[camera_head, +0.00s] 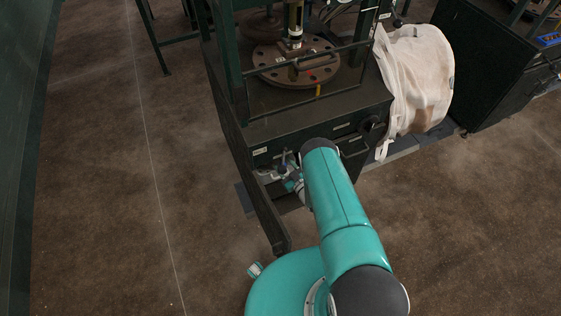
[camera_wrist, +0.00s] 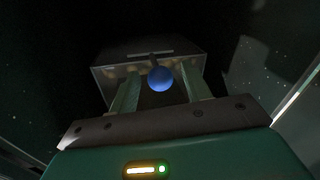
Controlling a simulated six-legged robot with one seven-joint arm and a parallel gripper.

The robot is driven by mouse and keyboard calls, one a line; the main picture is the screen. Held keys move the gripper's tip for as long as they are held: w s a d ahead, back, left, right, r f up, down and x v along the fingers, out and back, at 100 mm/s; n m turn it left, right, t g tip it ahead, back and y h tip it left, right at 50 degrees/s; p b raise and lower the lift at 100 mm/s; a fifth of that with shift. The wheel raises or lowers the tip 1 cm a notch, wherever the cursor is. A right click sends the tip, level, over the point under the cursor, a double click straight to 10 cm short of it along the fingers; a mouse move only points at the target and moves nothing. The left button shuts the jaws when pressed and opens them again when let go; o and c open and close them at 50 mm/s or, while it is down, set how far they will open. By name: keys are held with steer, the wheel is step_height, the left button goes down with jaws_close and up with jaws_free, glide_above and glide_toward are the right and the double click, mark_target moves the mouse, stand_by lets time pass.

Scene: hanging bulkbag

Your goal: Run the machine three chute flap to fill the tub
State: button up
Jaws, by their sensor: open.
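In the wrist view, a round blue knob (camera_wrist: 159,78) on a short dark stem stands out from a dark box-like housing (camera_wrist: 120,60) with a pale slot line. My gripper (camera_wrist: 161,87) is open, with one pale green finger on each side of the knob; I cannot tell whether either touches it. In the head view, my gripper (camera_head: 293,183) is small and partly hidden by my teal arm, low at the front of a dark green machine (camera_head: 315,113). I cannot make out the machine's number, the flap or a tub clearly.
The machine carries a round brown bolted plate (camera_head: 297,66). A white bulk bag (camera_head: 415,80) hangs at its right side. Another dark cabinet (camera_head: 487,65) stands at the far right. Brown floor (camera_head: 110,190) is clear at left.

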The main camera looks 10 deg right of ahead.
steer(key=shift+x, duration=1.45)
jaws_close()
steer(key=shift+w+r+m+g+h, duration=0.2)
steer(key=shift+r+m+g+h, duration=0.15)
steer(key=shift+r+g, duration=0.65)
steer(key=shift+g+h, duration=0.35)
steer(key=shift+g, duration=0.55)
